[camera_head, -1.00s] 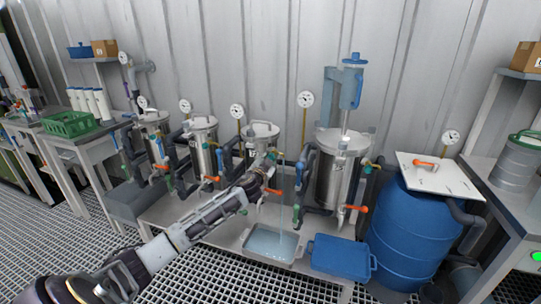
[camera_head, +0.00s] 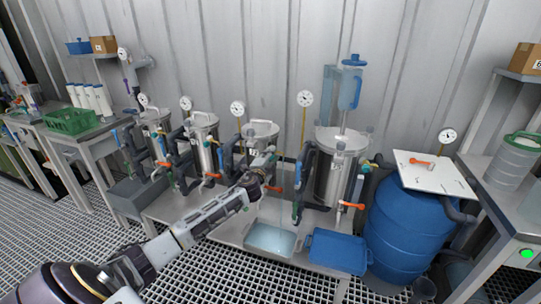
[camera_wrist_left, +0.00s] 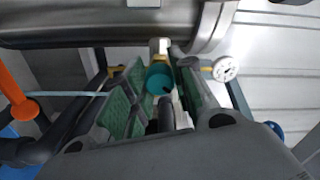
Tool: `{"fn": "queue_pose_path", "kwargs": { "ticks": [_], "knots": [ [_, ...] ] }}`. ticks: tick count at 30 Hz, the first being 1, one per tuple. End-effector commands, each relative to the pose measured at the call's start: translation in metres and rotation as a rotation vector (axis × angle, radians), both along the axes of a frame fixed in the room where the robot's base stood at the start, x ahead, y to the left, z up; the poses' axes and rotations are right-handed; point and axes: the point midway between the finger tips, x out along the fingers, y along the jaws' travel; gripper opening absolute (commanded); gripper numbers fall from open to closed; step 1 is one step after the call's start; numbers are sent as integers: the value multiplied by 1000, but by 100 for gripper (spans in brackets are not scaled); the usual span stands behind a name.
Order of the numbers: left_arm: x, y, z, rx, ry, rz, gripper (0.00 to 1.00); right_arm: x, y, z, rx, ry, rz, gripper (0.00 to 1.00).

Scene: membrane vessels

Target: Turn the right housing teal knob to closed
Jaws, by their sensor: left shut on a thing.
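The teal knob (camera_wrist_left: 159,79) sits in the middle of the left wrist view, on a small valve under a steel vessel (camera_wrist_left: 110,22). My left gripper (camera_wrist_left: 158,100) has its green-padded fingers on either side of the knob and is shut on it. In the head view my left gripper (camera_head: 264,168) reaches the front of the third small steel housing (camera_head: 262,133) from the left. The gripper and wrist hide the knob there. My right gripper is not in view.
An orange lever (camera_head: 275,188) is close right of the gripper; it also shows in the wrist view (camera_wrist_left: 14,95). A thin stream falls to a pale tray (camera_head: 270,241). A blue tray (camera_head: 338,252), a large vessel (camera_head: 333,180) and a blue barrel (camera_head: 405,232) stand right.

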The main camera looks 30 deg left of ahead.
Motion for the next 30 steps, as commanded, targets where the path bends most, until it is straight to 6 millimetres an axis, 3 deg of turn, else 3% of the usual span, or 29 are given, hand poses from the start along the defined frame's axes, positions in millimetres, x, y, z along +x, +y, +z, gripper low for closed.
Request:
{"fn": "queue_pose_path", "kwargs": {
  "ticks": [15, 30],
  "knots": [
    [0, -2, 0, 340, 84, -5, 1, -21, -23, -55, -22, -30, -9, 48],
    [0, -2, -2, 689, 168, -6, 1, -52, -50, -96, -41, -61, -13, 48]
  ]
}}
